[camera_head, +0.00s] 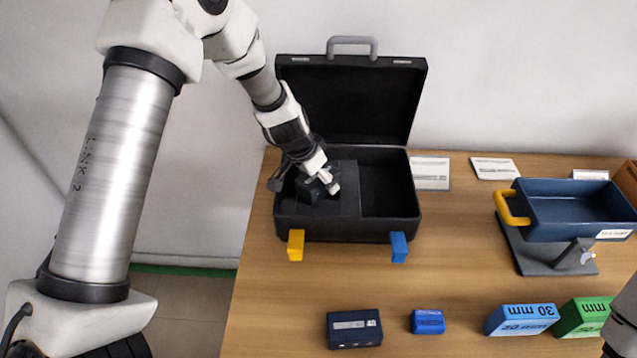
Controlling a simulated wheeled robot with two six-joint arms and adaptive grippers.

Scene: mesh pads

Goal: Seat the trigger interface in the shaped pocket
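An open black case (347,228) stands on the table, its lid raised at the back. Its left half holds a dark insert (349,190); its right half (383,190) looks empty. My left gripper (325,184) reaches into the left half from the upper left, low over the insert. A small dark block (309,192) shows right beside its fingers. I cannot tell whether the fingers grip this block or whether it is the trigger interface. The pocket's outline is hidden by the gripper and dark shading. Part of my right arm shows at the lower right edge; its fingertips are out of frame.
A yellow latch (296,245) and a blue latch (399,247) hang at the case's front. Dark blue (354,329), small blue (427,321), light blue (521,319) and green (583,317) boxes lie in front. A blue tray (567,207) stands right. The table's middle is clear.

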